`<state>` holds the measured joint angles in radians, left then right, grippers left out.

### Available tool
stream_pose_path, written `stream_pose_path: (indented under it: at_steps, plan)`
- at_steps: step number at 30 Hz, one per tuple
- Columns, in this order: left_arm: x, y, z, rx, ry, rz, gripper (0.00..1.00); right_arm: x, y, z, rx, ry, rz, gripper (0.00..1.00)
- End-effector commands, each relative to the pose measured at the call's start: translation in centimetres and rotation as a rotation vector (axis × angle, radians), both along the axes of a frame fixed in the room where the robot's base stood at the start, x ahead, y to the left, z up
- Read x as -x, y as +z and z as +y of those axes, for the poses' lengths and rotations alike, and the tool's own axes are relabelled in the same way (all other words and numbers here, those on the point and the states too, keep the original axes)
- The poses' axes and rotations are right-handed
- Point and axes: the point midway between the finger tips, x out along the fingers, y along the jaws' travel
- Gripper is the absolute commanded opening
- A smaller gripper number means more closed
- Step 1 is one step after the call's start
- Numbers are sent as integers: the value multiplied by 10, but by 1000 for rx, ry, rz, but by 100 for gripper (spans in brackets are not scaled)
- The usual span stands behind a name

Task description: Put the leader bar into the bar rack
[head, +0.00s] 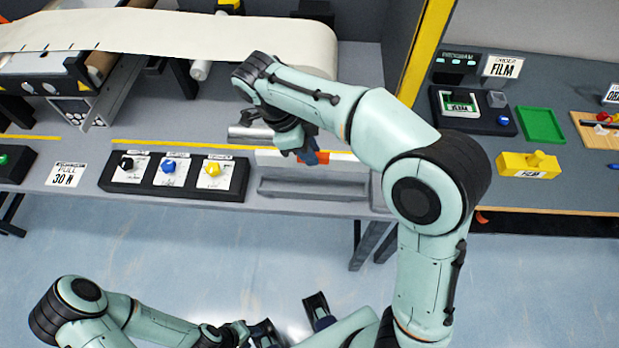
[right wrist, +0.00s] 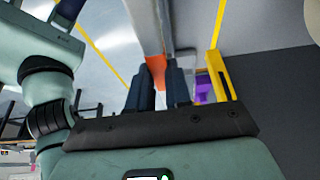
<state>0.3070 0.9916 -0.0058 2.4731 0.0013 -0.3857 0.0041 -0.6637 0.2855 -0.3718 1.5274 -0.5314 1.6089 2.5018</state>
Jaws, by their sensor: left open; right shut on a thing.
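The leader bar appears as a long pale bar (head: 345,158) with an orange middle, partly hidden behind my right arm in the head view. My right gripper (head: 308,153) is shut on its orange part (right wrist: 156,70), which shows between the fingers in the right wrist view. The bar rack appears to be the long grey tray (head: 313,189) at the bench's front edge, and it looks empty. The bar lies roughly parallel to it, just behind or above it in the picture; I cannot tell the height between them. My left gripper (head: 290,318) is open and empty, low over the floor.
A black box with three knobs (head: 172,174) stands left of the tray. A wide cream sheet (head: 190,35) runs over the conveyor behind. A yellow-edged post (head: 425,50) rises at the right. A yellow block (head: 529,166) and green tray (head: 541,125) are farther right.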

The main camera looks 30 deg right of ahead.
Motion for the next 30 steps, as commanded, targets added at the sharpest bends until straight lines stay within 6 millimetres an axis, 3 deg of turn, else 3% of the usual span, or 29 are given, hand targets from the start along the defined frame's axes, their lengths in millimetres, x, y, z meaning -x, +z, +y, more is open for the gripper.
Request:
stream_pose_path:
  at_steps: [1,6,13,18,22,30]
  plan:
    - [1,-4,0,-1,0,2,43,1,-16,-1,3,0,5,0]
    - [3,-9,0,0,0,3,43,0,-51,0,1,0,3,0]
    - [4,-11,0,0,0,4,43,0,-71,0,1,0,1,0]
    - [5,-15,0,0,0,6,43,0,-98,0,1,1,2,0]
    - [5,-15,0,0,0,7,43,0,-107,0,0,1,0,0]
    - [5,-16,0,0,0,7,43,0,-107,0,0,1,0,0]
